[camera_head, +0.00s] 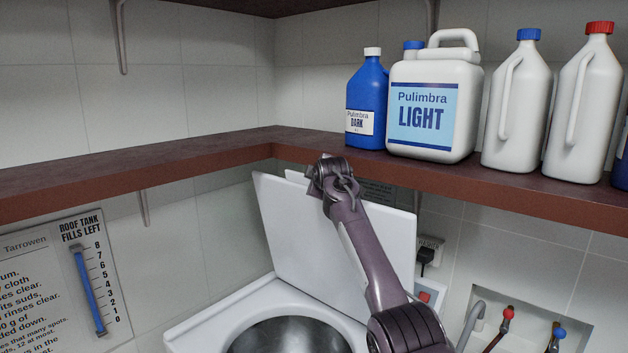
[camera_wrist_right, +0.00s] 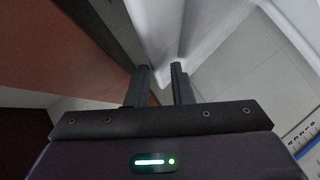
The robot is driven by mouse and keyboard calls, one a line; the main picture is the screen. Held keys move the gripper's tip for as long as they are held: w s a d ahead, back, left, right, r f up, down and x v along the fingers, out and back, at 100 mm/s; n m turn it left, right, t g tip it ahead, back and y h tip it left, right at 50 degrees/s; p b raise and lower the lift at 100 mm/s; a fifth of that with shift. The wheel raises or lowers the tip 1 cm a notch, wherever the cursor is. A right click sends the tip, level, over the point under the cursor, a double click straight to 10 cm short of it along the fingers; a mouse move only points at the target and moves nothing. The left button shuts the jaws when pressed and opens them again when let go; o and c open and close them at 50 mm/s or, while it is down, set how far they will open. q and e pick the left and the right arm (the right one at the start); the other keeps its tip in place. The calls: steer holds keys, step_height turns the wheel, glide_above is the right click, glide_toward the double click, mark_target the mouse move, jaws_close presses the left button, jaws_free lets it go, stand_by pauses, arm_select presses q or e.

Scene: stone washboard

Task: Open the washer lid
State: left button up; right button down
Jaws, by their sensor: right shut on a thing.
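The white washer lid (camera_head: 285,215) stands raised, near upright, at the back of the white washer (camera_head: 205,330). The round metal drum (camera_head: 285,338) below it is uncovered. My right arm reaches up from the lower right across the front of the lid. My right gripper (camera_head: 318,185) is at the lid's top edge. In the right wrist view my right gripper (camera_wrist_right: 160,85) is shut on the edge of the white lid (camera_wrist_right: 165,35), which lies between its fingers. In the head view the wrist hides the fingertips. My left gripper is not in view.
A dark red-brown shelf (camera_head: 140,170) runs just above and behind the lid. It holds a blue bottle (camera_head: 367,95), a white LIGHT jug (camera_head: 432,75) and white bottles (camera_head: 517,105). Taps (camera_head: 508,313) are at the lower right. A gauge panel (camera_head: 90,280) hangs on the left wall.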

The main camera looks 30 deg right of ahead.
steer(key=c, duration=1.5)
jaws_free()
steer(key=shift+f, duration=0.2)
steer(key=shift+d, duration=0.15)
steer(key=b+v, duration=0.5)
steer(key=v, duration=0.2)
steer(key=shift+s+r, duration=0.2)
steer(key=shift+s, duration=0.15)
steer(key=shift+f, duration=0.1)
